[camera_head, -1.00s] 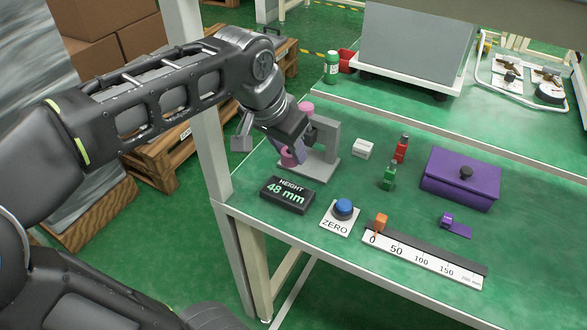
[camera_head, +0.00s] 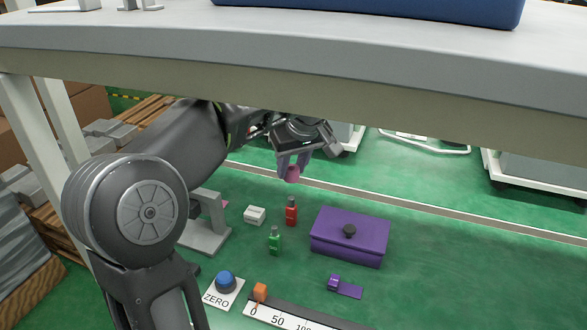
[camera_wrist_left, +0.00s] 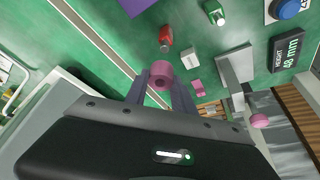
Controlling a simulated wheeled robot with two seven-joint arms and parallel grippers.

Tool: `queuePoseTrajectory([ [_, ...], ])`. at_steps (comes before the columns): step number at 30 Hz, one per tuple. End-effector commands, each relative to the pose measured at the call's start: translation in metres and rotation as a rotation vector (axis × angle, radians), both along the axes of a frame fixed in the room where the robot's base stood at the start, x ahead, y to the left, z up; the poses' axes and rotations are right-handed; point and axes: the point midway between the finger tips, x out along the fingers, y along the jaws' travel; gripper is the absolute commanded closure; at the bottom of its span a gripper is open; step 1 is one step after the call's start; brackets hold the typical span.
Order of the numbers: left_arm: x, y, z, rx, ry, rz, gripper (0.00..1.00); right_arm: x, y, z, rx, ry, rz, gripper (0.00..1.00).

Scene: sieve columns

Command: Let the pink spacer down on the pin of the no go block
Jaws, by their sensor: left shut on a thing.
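My left gripper (camera_head: 291,168) is shut on the pink spacer (camera_head: 292,175), a short ring, and holds it in the air beyond the red block. In the left wrist view the spacer (camera_wrist_left: 160,73) sits between the fingertips with its hole visible. The red block (camera_head: 291,212) stands upright with a dark top, and it also shows in the left wrist view (camera_wrist_left: 166,35), just past the spacer. The green block (camera_head: 274,241) stands nearer the front. No label reading no go is legible on either. The spacer is apart from both blocks. My right gripper is not in view.
A white block (camera_head: 255,215) and the grey gauge stand (camera_head: 207,233) are left of the red block. A purple box (camera_head: 349,236) with a black knob stands close on its right. A blue zero button (camera_head: 225,280) and a ruler (camera_head: 290,318) lie in front. A grey shelf (camera_head: 300,60) crosses the view above.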

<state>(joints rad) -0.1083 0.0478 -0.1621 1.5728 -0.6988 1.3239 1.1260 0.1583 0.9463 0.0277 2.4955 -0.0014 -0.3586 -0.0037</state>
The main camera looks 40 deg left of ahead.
Motion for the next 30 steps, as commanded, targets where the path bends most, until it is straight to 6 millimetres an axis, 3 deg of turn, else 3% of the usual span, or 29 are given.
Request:
queuePoseTrajectory([
  [10, 0.000, 0.000, -0.004, 0.003, -0.001, 0.000, 1.00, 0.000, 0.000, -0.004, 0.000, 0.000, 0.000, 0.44],
  [24, 0.000, 0.000, -0.039, 0.002, -0.001, -0.001, 1.00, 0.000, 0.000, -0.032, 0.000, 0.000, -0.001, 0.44],
  [30, 0.000, 0.000, -0.045, 0.003, -0.001, 0.000, 1.00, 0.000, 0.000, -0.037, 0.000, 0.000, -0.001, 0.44],
])
